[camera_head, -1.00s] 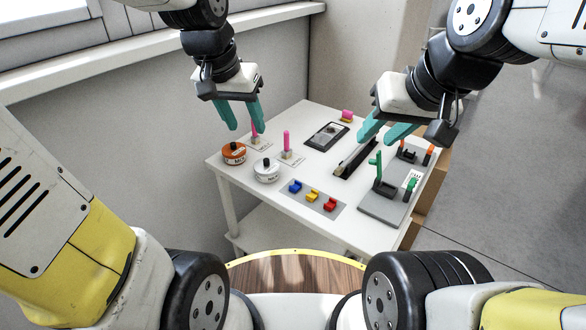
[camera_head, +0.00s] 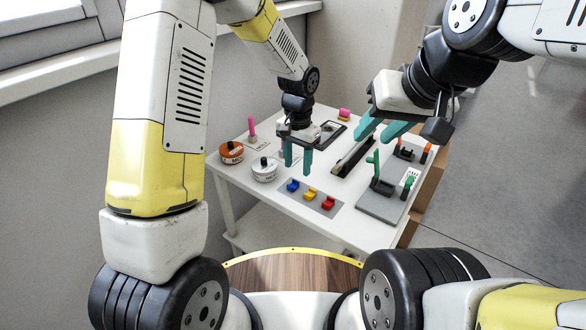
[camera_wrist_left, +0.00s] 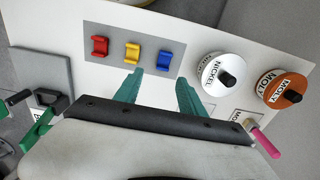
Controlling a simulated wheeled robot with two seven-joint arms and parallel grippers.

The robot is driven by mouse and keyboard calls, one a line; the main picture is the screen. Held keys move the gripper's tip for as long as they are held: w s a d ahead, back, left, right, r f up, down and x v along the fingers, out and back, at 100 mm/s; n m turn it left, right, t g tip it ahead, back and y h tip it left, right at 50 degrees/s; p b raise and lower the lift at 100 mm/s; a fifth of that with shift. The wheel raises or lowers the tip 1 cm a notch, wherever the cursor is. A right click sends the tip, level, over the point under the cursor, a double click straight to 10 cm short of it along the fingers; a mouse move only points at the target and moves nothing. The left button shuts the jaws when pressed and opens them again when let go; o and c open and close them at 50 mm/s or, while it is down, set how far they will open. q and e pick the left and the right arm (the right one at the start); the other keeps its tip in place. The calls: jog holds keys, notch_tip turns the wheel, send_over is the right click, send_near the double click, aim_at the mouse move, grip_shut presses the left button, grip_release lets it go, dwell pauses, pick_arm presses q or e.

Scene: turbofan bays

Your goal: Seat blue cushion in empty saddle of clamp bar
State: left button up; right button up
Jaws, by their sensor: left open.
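The blue cushion (camera_head: 293,186) is the left one of three small blocks on a grey mat; it also shows in the left wrist view (camera_wrist_left: 164,62). My left gripper (camera_head: 297,171) is open and empty just behind and above it, fingers pointing down. In the left wrist view the cushion lies just beyond the fingertips (camera_wrist_left: 160,78), apart from them. A long dark bar (camera_head: 349,160), seemingly the clamp bar, lies on the table to the right. Its saddles are too small to make out. My right gripper (camera_head: 371,139) hovers over the bar's far end, its teal fingers spread apart.
Yellow (camera_head: 310,194) and red (camera_head: 328,202) cushions sit beside the blue one. A white NICKEL tin (camera_head: 264,171) and an orange MOLY tin (camera_head: 231,153) stand left. A green-handled clamp fixture (camera_head: 380,180) stands right. A pink peg (camera_head: 252,128) stands behind the tins.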

aim_at(293, 185)
pick_arm(q)
jog(key=f, duration=0.5)
jog(key=shift+w+a+f, duration=0.1)
jog(key=shift+a+f, duration=0.1)
jog(key=shift+f, duration=0.15)
grip_shut()
